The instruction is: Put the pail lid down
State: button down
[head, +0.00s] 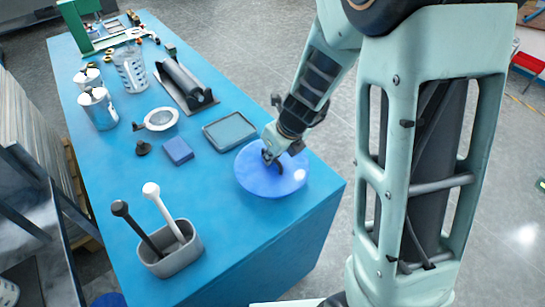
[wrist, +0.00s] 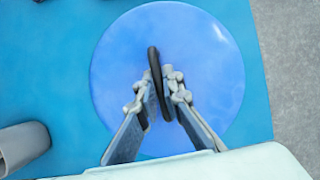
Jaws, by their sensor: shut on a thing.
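The pail lid (head: 262,184) is a round blue disc at the right edge of the blue table, in the head view. My gripper (head: 271,157) is over its middle. In the wrist view the lid (wrist: 215,60) fills the centre, and my gripper (wrist: 160,88) is shut on the dark upright handle (wrist: 154,62) at the lid's middle. The lid looks level and lies at or just above the table top; I cannot tell whether it touches.
The blue table (head: 225,235) has bare room in front of the lid. A grey tray (head: 229,131), a blue block (head: 178,150) and a grey caddy (head: 172,255) with two handled tools are nearby. A dark roller device (head: 183,85) and metal cans (head: 98,108) stand farther back.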

aim_at(273, 164)
jog(key=shift+w+d+f, duration=0.2)
jog(key=shift+w+f, duration=0.05)
jog(key=shift+f, duration=0.25)
jog(key=shift+w+f+b, duration=0.2)
jog(key=shift+f+b, duration=0.85)
jog(key=shift+f, duration=0.6)
jog(key=shift+f, duration=0.15)
jog(key=c, duration=2.1)
grip_release()
